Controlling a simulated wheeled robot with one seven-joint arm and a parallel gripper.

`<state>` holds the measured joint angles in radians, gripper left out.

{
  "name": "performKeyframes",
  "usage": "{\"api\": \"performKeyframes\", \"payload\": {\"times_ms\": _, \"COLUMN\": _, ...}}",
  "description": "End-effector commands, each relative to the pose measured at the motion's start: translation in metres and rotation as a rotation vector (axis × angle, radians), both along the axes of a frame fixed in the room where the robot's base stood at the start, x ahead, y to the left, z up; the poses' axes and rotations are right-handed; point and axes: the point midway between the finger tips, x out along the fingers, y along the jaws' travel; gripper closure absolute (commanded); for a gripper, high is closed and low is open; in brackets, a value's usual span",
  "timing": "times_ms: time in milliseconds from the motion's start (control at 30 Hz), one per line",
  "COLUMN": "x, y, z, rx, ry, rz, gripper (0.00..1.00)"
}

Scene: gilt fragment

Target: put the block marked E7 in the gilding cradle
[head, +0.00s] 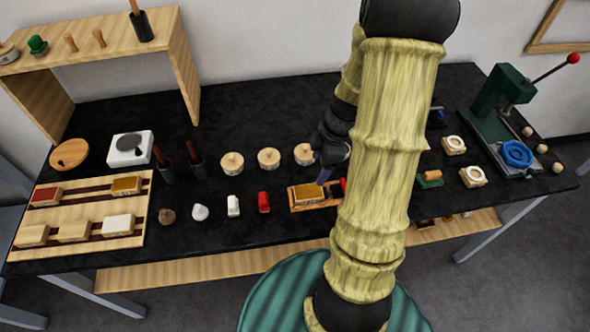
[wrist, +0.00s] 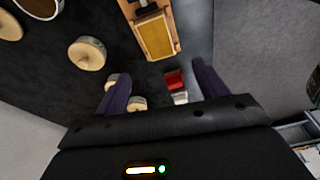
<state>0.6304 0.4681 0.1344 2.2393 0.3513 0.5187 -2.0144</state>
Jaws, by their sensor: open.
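No marking E7 is legible, so I cannot tell which block it is. On the slotted wooden rack (head: 90,215) at left lie a red-topped block (head: 46,194), a gold-topped block (head: 126,185), a white-topped block (head: 118,224) and plain wooden blocks (head: 74,230). A wooden holder (head: 328,200) with a gold-topped piece (head: 306,193) stands at mid-table, possibly the gilding cradle; its right part is hidden behind my arm. The wrist view shows the gold piece (wrist: 156,38) in it. My gripper (wrist: 160,88) is open and empty, with its purple fingers apart, above the table beside this holder.
A red piece (head: 264,202) and a white piece (head: 234,206) stand left of the holder. Round wooden-lidded jars (head: 269,158) stand behind. A green press (head: 500,100) is at right. A wooden shelf (head: 110,45) rises at back left. My arm hides part of the table.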

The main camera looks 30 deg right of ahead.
Motion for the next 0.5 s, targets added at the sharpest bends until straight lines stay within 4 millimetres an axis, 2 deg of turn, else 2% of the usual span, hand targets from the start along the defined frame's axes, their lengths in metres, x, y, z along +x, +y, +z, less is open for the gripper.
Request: {"api": "performKeyframes", "payload": {"times_ms": 500, "x": -0.017, "y": 0.078, "z": 0.049, "rx": -0.111, "ry": 0.049, "rz": -0.591, "gripper": 0.28}}
